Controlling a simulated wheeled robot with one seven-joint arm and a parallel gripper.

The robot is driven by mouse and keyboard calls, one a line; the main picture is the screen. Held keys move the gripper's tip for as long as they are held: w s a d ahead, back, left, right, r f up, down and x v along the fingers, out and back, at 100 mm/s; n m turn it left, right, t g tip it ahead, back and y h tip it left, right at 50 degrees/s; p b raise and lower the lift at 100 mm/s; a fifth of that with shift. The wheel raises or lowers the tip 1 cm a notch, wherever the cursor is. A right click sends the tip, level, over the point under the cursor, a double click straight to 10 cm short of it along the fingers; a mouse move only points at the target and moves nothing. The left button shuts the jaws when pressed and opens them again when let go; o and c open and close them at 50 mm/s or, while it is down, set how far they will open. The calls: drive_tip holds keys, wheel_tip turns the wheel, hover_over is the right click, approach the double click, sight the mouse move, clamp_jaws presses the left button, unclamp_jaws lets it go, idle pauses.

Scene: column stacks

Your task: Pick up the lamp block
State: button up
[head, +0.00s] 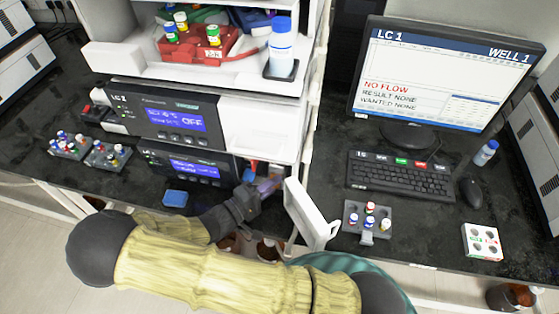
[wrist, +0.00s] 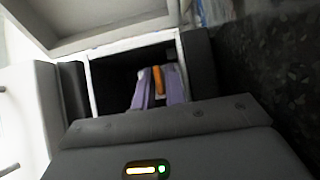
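My gripper (wrist: 157,84) reaches into a dark open bay in the front of the lower instrument. Its two purple fingers are a little apart in the wrist view. A narrow orange piece (wrist: 158,80) lies between the fingertips and nearly fills the gap. It may be the lamp block or its handle, but I cannot tell, nor whether the fingers touch it. In the head view my gripper (head: 268,187) is at the bay's opening, just left of the open white door (head: 305,212). The rest of the bay's inside is dark or hidden.
The white door stands open close to my gripper's right. The upper instrument (head: 160,117) sits above the bay. A blue pad (head: 175,198) lies on the bench to the left. A grey vial rack (head: 367,221), keyboard (head: 400,175) and monitor (head: 440,75) stand to the right.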

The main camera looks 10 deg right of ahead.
drive_tip(key=shift+w+d, duration=0.2)
drive_tip(key=shift+d, duration=0.2)
clamp_jaws()
